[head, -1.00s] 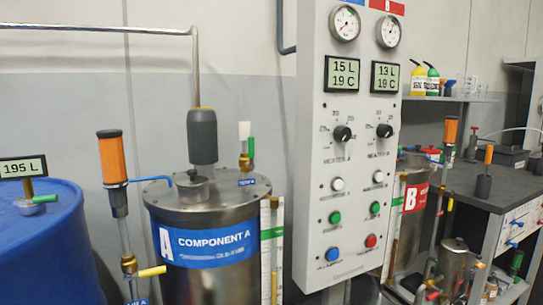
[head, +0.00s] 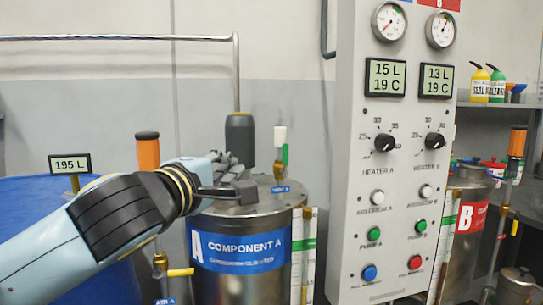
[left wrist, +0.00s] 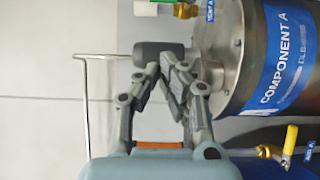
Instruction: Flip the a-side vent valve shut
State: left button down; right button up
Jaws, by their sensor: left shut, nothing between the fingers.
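The a-side vent valve is a small fitting with a green handle (head: 285,154) on the lid of the steel Component A tank (head: 238,285). The handle stands upright beside a white-topped pipe (head: 280,137). In the left wrist view the green handle (left wrist: 187,11) shows at the top edge, parallel to the white cap (left wrist: 146,9). My left gripper (head: 230,170) is shut and empty, left of the valve and apart from it, over the tank lid. Its fingers also show in the left wrist view (left wrist: 167,66). My right gripper is not in view.
A dark grey cylinder (head: 240,140) stands on the tank lid just behind my left fingers. An orange-topped pump (head: 147,150) and a yellow-handled valve (head: 180,272) are left of the tank. The control panel (head: 350,190) rises right of the valve.

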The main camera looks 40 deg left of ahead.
aim_at(285, 159)
pick_arm(q)
jog(key=shift+w, duration=0.15)
jog(key=w+p, duration=0.2)
jog(key=w, duration=1.1)
jog(key=shift+a, duration=0.4)
